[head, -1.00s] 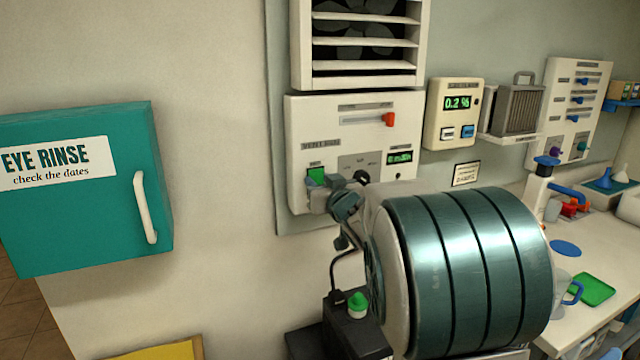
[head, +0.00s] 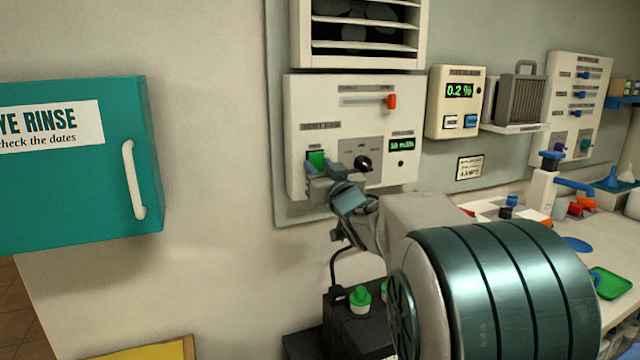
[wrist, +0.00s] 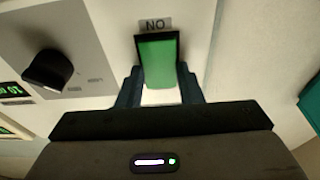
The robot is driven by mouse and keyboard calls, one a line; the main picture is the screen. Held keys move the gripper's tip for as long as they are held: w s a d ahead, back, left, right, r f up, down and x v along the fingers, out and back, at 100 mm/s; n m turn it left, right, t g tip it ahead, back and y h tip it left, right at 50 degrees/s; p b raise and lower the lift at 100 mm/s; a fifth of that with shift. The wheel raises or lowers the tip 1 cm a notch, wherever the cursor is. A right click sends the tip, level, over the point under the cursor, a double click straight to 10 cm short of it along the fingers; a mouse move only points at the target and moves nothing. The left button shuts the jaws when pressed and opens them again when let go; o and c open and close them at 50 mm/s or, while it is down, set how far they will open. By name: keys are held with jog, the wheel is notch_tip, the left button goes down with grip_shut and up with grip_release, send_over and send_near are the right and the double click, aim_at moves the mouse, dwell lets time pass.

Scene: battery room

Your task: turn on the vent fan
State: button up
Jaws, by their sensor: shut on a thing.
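The vent fan control panel (head: 320,110) is a cream box on the wall, below the louvred vent fan (head: 365,38). Its green switch (head: 316,158) is at the lower left, under a small label. In the wrist view the green switch (wrist: 158,62) stands between the two dark fingers of my gripper (wrist: 160,88), under an upside-down "ON" label. My gripper (head: 322,180) is shut on the switch and hides its lower part in the head view. A black knob (head: 363,163), a lit green display (head: 401,145) and a red slider (head: 391,101) are also on the panel.
A teal eye rinse cabinet (head: 75,205) with a white handle juts out at left. A gas meter (head: 455,102) reading 0.2 % is right of the panel. Below my arm stands a black battery (head: 345,320) with green caps. A bench (head: 560,255) with labware is at right.

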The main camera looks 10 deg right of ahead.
jog(key=shift+f+t+b, duration=0.1)
jog(key=shift+t+b, duration=0.2)
jog(key=shift+b, duration=0.25)
jog(key=o, duration=1)
jog(key=shift+s, duration=0.1)
jog(key=b+v, duration=0.1)
jog(key=v, duration=1.2)
jog(key=shift+s+d+f+b, duration=0.1)
jog(key=shift+s+b, duration=0.2)
jog(key=shift+b, duration=0.05)
